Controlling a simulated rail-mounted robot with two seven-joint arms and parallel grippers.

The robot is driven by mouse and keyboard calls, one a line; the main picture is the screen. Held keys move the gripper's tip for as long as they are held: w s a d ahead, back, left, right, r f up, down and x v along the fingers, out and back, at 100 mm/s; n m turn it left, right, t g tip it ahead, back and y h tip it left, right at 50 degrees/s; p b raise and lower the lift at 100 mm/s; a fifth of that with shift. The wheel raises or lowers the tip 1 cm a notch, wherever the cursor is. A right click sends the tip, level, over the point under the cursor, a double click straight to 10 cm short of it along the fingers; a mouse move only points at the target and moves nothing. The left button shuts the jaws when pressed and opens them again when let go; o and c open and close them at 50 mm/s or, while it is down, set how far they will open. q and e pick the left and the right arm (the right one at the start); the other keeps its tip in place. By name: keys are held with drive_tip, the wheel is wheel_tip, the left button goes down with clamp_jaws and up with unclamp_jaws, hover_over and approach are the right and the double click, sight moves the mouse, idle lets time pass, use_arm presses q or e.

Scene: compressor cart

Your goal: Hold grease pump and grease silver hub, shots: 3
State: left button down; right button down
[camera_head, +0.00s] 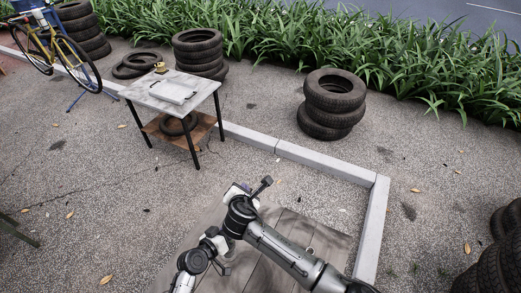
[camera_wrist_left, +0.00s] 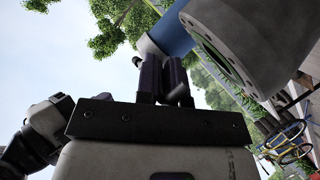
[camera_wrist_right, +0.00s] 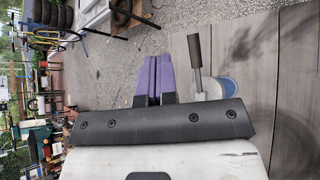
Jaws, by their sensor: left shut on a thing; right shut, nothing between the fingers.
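The grease pump shows in the right wrist view as a blue and pale body (camera_wrist_right: 228,86) with a dark lever handle (camera_wrist_right: 195,50) sticking up. In the left wrist view a blue cylinder (camera_wrist_left: 176,38) with a pale end seems to be the same pump. My left gripper (camera_wrist_left: 176,64) is shut on it; the grip itself is partly hidden. My right gripper (camera_wrist_right: 152,62), with purple fingers, is shut and empty just left of the lever in its view. A large grey flanged cylinder (camera_wrist_left: 245,45) with bolt holes is close by; I cannot tell whether it is the silver hub.
Tyre stacks (camera_head: 332,103), a yellow bicycle (camera_head: 62,50) and plants surround the place. A grey plank-like surface (camera_head: 320,237) lies below my arms. The gravel at left is mostly clear.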

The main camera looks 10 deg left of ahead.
drive_tip(key=s+d+r+m+g+y, duration=0.1)
drive_tip(key=d+r+m+g, duration=0.3)
drive_tip(key=m, duration=1.1)
wheel_tip(320, 180, up, 2)
drive_tip(key=g+y, duration=0.1)
drive_tip(key=g, duration=0.2)
drive_tip(key=shift+d+y, duration=0.3)
drive_tip(key=shift+a, duration=0.1)
drive_tip(key=x, duration=0.9)
drive_tip(key=shift+w+a+f, duration=0.1)
drive_tip(key=shift+a+f, duration=0.1)
drive_tip(key=shift+f, duration=0.1)
drive_tip(key=shift+w+d+f, duration=0.2)
drive_tip(key=shift+f, duration=0.45)
drive_tip(key=shift+w+d+f, duration=0.15)
drive_tip(key=shift+w+f, duration=0.05)
drive_tip(key=shift+f, duration=0.45)
drive_tip(key=shift+w+d+f, duration=0.15)
drive_tip(key=shift+d+f, duration=0.05)
drive_tip(key=shift+f, duration=0.45)
